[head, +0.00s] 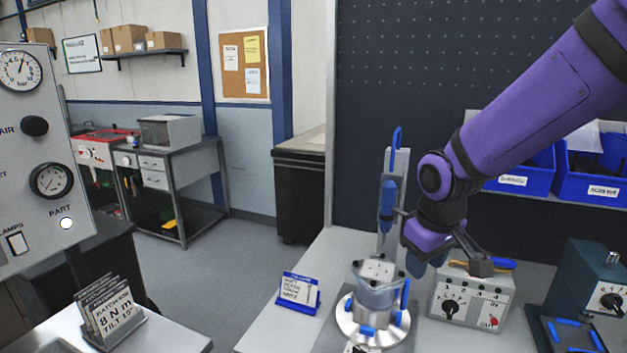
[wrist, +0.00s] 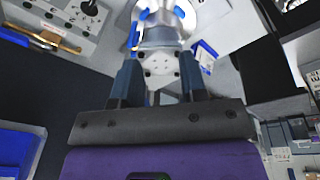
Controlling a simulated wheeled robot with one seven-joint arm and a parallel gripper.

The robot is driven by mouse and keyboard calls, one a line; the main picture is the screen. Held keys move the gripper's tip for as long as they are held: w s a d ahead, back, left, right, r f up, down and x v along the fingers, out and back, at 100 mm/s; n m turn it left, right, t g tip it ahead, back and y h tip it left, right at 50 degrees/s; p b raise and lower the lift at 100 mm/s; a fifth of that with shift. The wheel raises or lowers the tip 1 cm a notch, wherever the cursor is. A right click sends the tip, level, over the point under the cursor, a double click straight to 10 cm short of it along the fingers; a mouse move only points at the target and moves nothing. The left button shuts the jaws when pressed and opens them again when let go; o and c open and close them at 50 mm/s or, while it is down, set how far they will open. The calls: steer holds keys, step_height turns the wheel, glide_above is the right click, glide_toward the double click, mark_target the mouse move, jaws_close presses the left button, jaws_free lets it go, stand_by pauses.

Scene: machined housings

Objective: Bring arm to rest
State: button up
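My arm reaches in from the upper right of the head view. My gripper (head: 418,264) hangs above and to the right of a grey machined housing (head: 379,294). In the wrist view my gripper (wrist: 160,76) has its two dark blue fingers spread apart, with nothing held between them. The housing (wrist: 160,62), with a pale top plate with dark holes, shows beyond the gap between the fingers. The housing stands upright on a round metal fixture (head: 350,327) with blue clamps. The gripper hides part of the space behind the housing.
A stand with a blue tool (head: 388,203) rises behind the housing. A control box (head: 470,302) with knobs is to its right, and a dark green machine (head: 588,290) farther right. A blue-edged card holder (head: 298,290) stands left. Blue bins (head: 521,172) line the back.

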steer(key=s+d+r+m+t, duration=0.1)
steer(key=s+d+r+m, duration=0.1)
steer(key=s+d+r, duration=0.3)
steer(key=s+d+r+m+t, duration=0.2)
steer(key=s+d+r, duration=0.3)
steer(key=s, duration=0.8)
step_height(320, 180, up, 4)
steer(key=shift+d+f+m, duration=0.2)
steer(key=shift+f+m, duration=0.05)
steer(key=shift+m, duration=0.55)
steer(key=shift+w, duration=0.1)
